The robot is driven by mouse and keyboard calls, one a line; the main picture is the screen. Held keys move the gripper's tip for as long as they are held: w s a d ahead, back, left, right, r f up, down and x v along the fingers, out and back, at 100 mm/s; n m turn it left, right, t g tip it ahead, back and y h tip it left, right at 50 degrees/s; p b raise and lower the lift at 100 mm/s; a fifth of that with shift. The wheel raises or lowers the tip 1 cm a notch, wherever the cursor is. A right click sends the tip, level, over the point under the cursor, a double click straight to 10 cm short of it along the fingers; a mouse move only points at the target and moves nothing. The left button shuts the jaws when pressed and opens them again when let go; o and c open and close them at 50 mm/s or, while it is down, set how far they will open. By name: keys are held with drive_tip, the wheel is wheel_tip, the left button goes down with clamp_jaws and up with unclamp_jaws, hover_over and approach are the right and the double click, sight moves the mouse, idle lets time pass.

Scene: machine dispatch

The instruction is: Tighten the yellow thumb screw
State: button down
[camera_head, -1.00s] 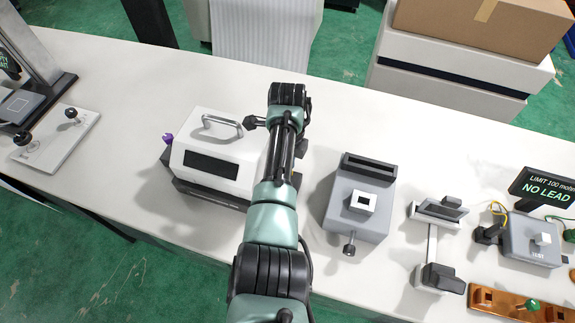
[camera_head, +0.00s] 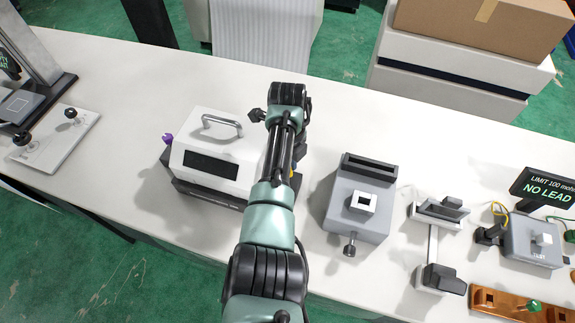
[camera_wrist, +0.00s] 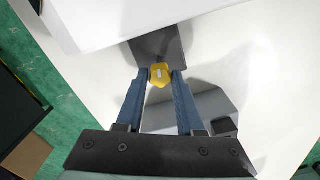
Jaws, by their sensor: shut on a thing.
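The yellow thumb screw (camera_wrist: 159,75) shows in the wrist view between the tips of my gripper's two blue fingers. My gripper (camera_wrist: 160,82) is shut on it. The screw sits at the dark grey base of the white machine with a handle (camera_head: 212,160). In the head view only a sliver of yellow shows beside my arm, at the machine's right side. My arm covers the gripper and most of that side there. A purple knob (camera_head: 168,138) is on the machine's left side.
To the right stand a grey box with a white square socket (camera_head: 363,203), a small stand (camera_head: 438,212) and a tester reading "NO LEAD" (camera_head: 545,190). A white plate with black knobs (camera_head: 55,140) lies at left. The table behind the machine is clear.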

drive_tip(key=c, duration=0.5)
unclamp_jaws()
drive_tip(key=shift+c, duration=0.2)
wheel_tip(320, 180, up, 13)
drive_tip(key=b, duration=0.1)
